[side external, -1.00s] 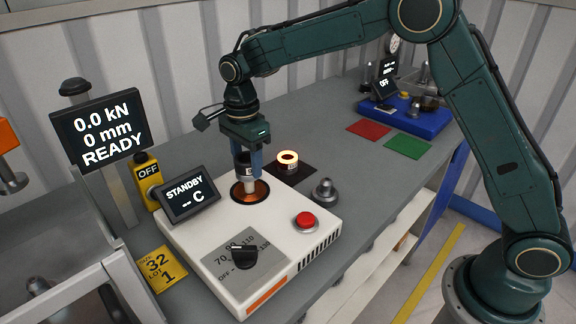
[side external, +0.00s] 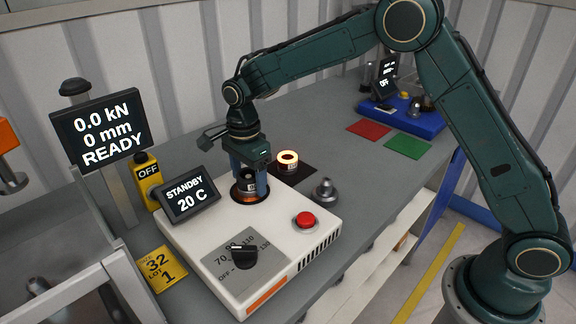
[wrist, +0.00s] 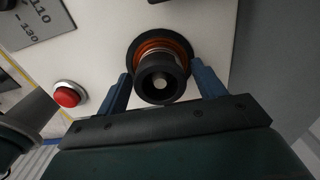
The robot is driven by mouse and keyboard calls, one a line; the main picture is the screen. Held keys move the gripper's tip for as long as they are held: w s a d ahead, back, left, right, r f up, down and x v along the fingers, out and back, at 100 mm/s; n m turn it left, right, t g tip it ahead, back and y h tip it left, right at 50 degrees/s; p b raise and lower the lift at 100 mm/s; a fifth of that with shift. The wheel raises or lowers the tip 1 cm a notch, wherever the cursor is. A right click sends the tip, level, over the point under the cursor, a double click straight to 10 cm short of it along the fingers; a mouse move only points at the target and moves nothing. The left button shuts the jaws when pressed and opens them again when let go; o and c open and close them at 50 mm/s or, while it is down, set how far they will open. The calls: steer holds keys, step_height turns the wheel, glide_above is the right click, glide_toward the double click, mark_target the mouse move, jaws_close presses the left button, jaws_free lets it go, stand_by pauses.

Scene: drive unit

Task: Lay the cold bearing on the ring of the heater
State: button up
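The dark cold bearing (side external: 247,184) sits low over the copper-coloured ring (side external: 243,198) on the white heater (side external: 285,232). In the wrist view the bearing (wrist: 144,84) is a black round piece with a bright post end in its middle, and the orange ring (wrist: 150,46) shows behind it. My gripper (side external: 250,192) is lowered around the bearing. Its blue fingers in the wrist view (wrist: 161,70) stand on either side with small gaps, so it is open. Contact between bearing and ring cannot be told for sure. The heater display (side external: 188,197) reads STANDBY 20 C.
A glowing-rimmed cylinder (side external: 288,170) stands close behind my gripper on a dark mat. A grey cone-shaped part (side external: 324,191) and a red button (side external: 305,220) lie to the right. A dial (side external: 242,255) is at the front. Red (side external: 368,128) and green (side external: 408,146) mats lie farther back.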

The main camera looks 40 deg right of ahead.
steer(key=shift+r, duration=0.15)
step_height(320, 180, up, 12)
stand_by(0.9)
stand_by(0.5)
